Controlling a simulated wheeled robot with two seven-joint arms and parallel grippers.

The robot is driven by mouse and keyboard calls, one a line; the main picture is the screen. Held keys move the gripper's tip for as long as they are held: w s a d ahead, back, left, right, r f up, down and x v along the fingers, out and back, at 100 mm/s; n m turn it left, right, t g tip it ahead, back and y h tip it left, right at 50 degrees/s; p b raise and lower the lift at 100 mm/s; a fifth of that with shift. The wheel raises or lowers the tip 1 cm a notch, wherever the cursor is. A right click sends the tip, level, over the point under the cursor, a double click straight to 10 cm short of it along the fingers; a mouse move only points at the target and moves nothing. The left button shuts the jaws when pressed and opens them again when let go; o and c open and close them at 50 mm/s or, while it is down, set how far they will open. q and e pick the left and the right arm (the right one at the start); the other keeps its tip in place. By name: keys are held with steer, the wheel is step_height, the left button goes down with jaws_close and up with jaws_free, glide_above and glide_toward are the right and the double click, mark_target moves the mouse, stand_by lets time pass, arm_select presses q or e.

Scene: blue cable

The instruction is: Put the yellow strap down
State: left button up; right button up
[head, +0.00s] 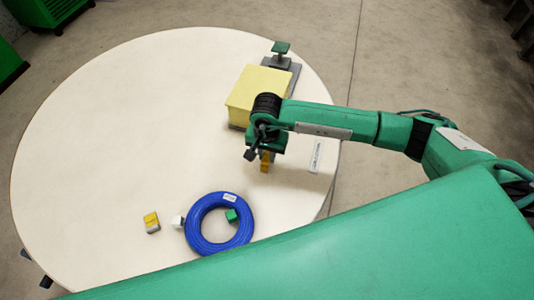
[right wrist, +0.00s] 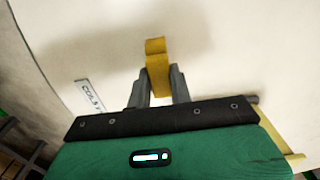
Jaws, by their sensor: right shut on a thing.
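The yellow strap (head: 265,163) is a short ochre piece held in my right gripper (head: 262,156) over the right part of the round white table. In the right wrist view the strap (right wrist: 157,66) stands between the two grey fingers of the right gripper (right wrist: 158,82), which are shut on it. Its far end sticks out beyond the fingertips. A soft shadow lies around it on the table; I cannot tell whether it touches the surface. My left gripper does not show clearly in either view.
A white label (head: 316,156) lies right of the gripper. A yellow box (head: 256,88) and a grey stand with a green top (head: 281,48) are behind. A blue cable coil (head: 194,229), white cube (head: 178,222), green cube (head: 231,215) and yellow-grey block (head: 152,222) are in front. The table's left (head: 100,130) is clear.

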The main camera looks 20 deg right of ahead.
steer(key=shift+f, duration=0.5)
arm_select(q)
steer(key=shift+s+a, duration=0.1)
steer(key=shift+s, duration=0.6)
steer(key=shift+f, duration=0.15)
arm_select(e)
steer(key=shift+f, duration=0.15)
steer(key=shift+f, duration=0.1)
steer(key=o, duration=0.9)
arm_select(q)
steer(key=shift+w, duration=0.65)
